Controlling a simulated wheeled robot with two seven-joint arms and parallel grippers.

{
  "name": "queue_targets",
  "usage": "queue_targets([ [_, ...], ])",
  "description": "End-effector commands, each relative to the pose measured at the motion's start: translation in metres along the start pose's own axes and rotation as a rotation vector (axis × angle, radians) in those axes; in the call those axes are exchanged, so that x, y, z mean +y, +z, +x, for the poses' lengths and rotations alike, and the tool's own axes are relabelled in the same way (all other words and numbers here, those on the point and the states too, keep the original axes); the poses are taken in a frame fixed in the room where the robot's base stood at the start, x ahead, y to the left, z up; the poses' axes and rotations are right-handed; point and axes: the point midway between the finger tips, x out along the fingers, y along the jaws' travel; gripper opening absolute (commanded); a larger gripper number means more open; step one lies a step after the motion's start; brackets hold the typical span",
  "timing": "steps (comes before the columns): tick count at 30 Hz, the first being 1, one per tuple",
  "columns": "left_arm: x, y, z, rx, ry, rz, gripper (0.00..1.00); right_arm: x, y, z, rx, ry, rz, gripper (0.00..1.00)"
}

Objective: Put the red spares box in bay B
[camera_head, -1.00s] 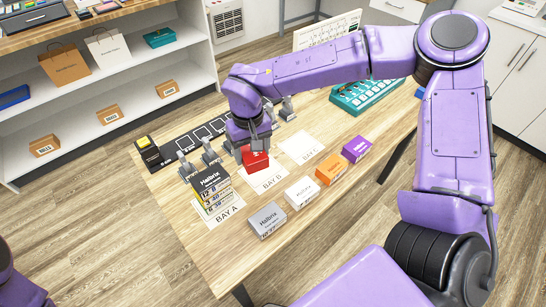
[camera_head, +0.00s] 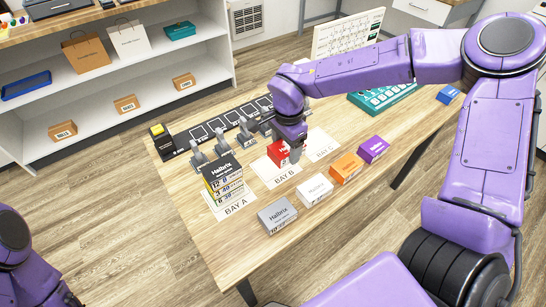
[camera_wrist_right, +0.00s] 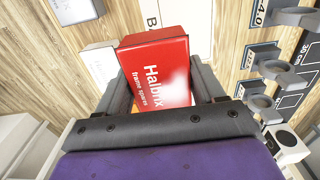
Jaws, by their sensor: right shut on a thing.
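The red spares box (camera_head: 277,153) is between the fingers of my right gripper (camera_head: 293,152), which is shut on it. The gripper covers its right side in the head view. In the wrist view the red box (camera_wrist_right: 165,75) shows its "Halbrix frame spares" face between the two fingers (camera_wrist_right: 168,98). The box is over the back part of the white bay B card (camera_head: 285,179), whose label shows in front of it. I cannot tell whether the box touches the card. Only part of my left arm shows at the lower left; its gripper is not visible.
A stack of Halbrix boxes (camera_head: 223,182) stands on the bay A card (camera_head: 234,207). The bay C card (camera_head: 322,146) looks empty. Grey (camera_head: 276,214), white (camera_head: 314,190), orange (camera_head: 346,167) and purple (camera_head: 373,149) boxes line the front. Grey clamp-like fixtures (camera_head: 222,147) stand behind the bays.

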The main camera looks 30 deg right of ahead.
Motion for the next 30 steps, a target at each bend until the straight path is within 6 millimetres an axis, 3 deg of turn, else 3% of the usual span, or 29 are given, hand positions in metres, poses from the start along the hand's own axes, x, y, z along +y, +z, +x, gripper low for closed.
queue_targets([
  [3, 0.000, -0.001, -0.002, 0.000, 0.000, 0.000, 0.43, -0.021, 0.003, 0.026, 0.002, 0.005, -0.002, 0.35],
  [8, 0.000, -0.002, -0.004, 0.000, 0.000, 0.000, 0.43, -0.041, 0.005, 0.048, 0.000, 0.001, -0.002, 0.35],
  [13, 0.000, -0.002, -0.005, 0.000, 0.000, 0.000, 0.43, -0.051, 0.006, 0.061, 0.000, 0.001, -0.004, 0.35],
  [18, -0.001, -0.002, -0.006, 0.000, 0.000, 0.000, 0.43, -0.050, 0.006, 0.089, 0.000, 0.001, -0.004, 0.35],
  [29, 0.000, -0.002, -0.004, 0.000, 0.000, 0.000, 0.43, -0.050, 0.006, 0.095, -0.001, 0.000, -0.002, 0.35],
  [30, 0.000, -0.002, -0.004, 0.000, 0.000, 0.000, 0.43, -0.050, 0.006, 0.094, -0.001, 0.000, -0.002, 0.81],
])
